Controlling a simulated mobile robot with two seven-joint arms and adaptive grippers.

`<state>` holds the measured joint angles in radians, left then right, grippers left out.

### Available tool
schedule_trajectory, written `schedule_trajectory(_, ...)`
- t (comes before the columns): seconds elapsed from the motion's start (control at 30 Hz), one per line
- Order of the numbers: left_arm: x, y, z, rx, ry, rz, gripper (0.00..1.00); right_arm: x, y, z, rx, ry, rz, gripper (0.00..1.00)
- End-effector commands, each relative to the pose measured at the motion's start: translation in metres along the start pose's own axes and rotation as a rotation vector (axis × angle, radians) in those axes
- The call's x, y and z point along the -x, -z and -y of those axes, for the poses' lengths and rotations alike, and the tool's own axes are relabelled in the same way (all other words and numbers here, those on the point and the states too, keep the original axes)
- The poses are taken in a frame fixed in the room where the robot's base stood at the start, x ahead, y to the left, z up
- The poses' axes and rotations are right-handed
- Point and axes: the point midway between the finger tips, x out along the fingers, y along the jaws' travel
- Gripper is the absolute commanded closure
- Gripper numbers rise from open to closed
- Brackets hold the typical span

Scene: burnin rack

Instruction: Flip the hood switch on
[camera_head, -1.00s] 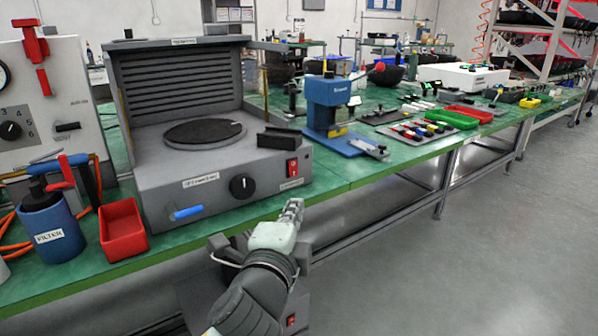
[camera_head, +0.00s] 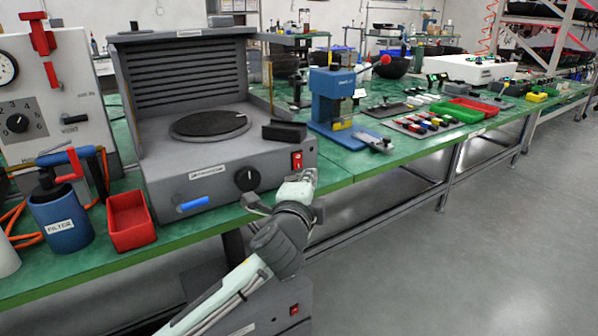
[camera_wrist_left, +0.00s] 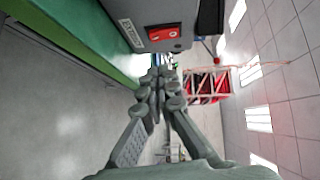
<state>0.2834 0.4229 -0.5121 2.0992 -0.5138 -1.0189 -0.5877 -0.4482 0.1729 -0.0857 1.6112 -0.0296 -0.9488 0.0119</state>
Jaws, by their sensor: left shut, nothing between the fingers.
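The grey hood unit (camera_head: 215,175) stands on the green bench with a round black plate on top, a black knob and a blue handle on its front. Its red rocker switch (camera_head: 297,161) is at the right end of the front panel. In the left wrist view the red switch (camera_wrist_left: 163,33) shows above the fingertips, on the grey panel beside a white label. My left gripper (camera_head: 306,178) is shut and empty, just below and in front of the switch. In the left wrist view the closed fingers (camera_wrist_left: 160,80) appear apart from the switch. My right gripper is not in view.
A red bin (camera_head: 131,221) and a blue filter canister (camera_head: 60,215) stand left of the hood. A blue press (camera_head: 331,100) stands to its right, with colored parts on a tray beyond. The floor in front of the bench is clear.

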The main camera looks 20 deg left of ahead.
Motion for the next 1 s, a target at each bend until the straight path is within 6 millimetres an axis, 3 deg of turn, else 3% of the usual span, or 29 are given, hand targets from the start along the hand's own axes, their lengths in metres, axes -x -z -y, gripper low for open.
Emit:
schedule_trajectory(0.1, -0.013, -0.016, 0.001, -0.004, 0.001, 0.003, 1.0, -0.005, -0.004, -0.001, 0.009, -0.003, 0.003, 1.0)
schedule_trajectory(0.27, -0.023, -0.026, 0.001, -0.002, 0.001, 0.002, 1.0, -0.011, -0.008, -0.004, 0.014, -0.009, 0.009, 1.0)
schedule_trajectory(0.77, -0.026, -0.029, -0.002, -0.007, 0.007, 0.001, 1.0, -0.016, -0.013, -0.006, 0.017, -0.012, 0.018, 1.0)
schedule_trajectory(1.0, -0.03, -0.033, -0.006, -0.069, 0.07, 0.001, 1.0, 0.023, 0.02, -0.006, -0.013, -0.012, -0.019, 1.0)
